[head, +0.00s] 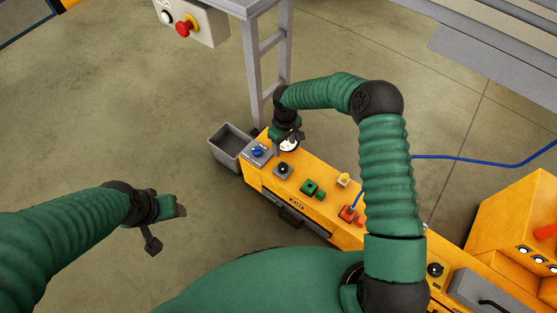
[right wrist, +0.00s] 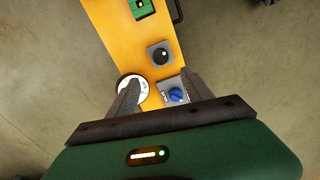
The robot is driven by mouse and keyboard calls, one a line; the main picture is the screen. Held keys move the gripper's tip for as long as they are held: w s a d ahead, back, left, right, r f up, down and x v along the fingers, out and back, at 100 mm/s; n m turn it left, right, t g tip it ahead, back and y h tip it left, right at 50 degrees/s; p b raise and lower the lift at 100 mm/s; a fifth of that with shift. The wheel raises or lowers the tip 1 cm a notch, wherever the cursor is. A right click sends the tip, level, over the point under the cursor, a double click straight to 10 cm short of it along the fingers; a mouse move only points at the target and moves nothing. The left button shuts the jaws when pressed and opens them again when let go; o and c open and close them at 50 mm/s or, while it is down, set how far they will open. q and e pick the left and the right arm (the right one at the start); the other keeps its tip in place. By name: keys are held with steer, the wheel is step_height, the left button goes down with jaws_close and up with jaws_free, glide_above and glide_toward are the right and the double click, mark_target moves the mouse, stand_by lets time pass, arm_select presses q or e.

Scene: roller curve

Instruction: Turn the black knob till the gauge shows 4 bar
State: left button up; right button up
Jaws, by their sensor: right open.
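The black knob (head: 283,169) sits on a grey square plate on top of the yellow unit (head: 262,181). It also shows in the right wrist view (right wrist: 160,55), just beyond my fingertips. The white round gauge (right wrist: 133,88) is beside it, partly hidden by one finger; its reading is too small to tell. In the head view the gauge (head: 291,145) is partly covered by my right gripper (head: 286,146). The right gripper (right wrist: 162,80) is open and empty above the unit's end, apart from the black knob. My left gripper (head: 167,226) is open and empty over the floor.
A blue knob (right wrist: 178,95) on a grey plate lies close to one right finger. A green fitting (head: 313,189), a yellow part (head: 343,179) and a red connector (head: 350,214) stand along the unit. A grey bin (head: 229,146) and a table leg (head: 252,75) are near its end.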

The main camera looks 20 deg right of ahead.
mark_target(283, 166)
step_height(283, 166, down, 15)
steer(key=b, duration=0.5)
steer(key=shift+f, duration=0.2)
jaws_close()
